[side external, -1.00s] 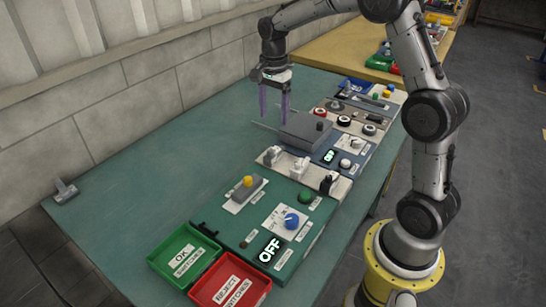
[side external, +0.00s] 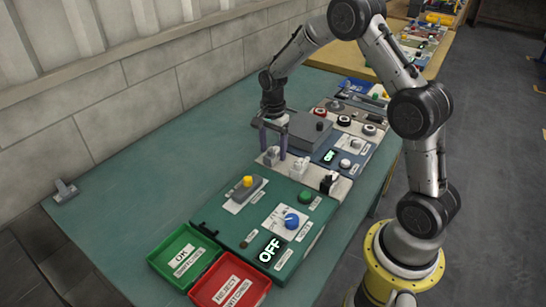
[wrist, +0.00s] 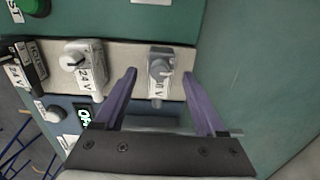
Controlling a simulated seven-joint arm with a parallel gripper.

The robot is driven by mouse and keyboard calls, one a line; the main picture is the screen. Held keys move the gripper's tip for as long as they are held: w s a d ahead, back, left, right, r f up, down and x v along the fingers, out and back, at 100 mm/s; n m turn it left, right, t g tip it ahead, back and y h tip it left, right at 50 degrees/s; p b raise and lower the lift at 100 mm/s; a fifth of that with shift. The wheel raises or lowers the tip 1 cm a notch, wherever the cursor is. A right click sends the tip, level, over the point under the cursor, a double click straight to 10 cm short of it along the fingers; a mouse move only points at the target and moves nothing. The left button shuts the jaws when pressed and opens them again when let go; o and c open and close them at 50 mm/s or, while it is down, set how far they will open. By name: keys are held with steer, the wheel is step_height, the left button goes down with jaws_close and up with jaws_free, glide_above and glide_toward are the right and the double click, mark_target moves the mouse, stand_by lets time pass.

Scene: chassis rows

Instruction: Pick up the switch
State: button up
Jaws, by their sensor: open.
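My gripper (side external: 273,155) is open, pointing down at the left end of a pale strip. In the side view this switch (side external: 270,157) is partly covered by the fingers. A white switch (wrist: 83,67) sits beside it, also seen in the side view (side external: 300,166). A black switch (wrist: 31,62) is at the strip's far end, also in the side view (side external: 328,183).
A green panel (side external: 225,222) with a yellow-knobbed part, blue dial and OFF display lies in front. A green OK tray (side external: 208,243) and a red REJECT tray (side external: 262,283) stand at the front. A grey box (side external: 308,135) is behind the strip.

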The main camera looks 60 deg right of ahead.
steer(key=shift+f, duration=0.1)
jaws_close()
stand_by(0.3)
steer(key=shift+r, duration=0.2)
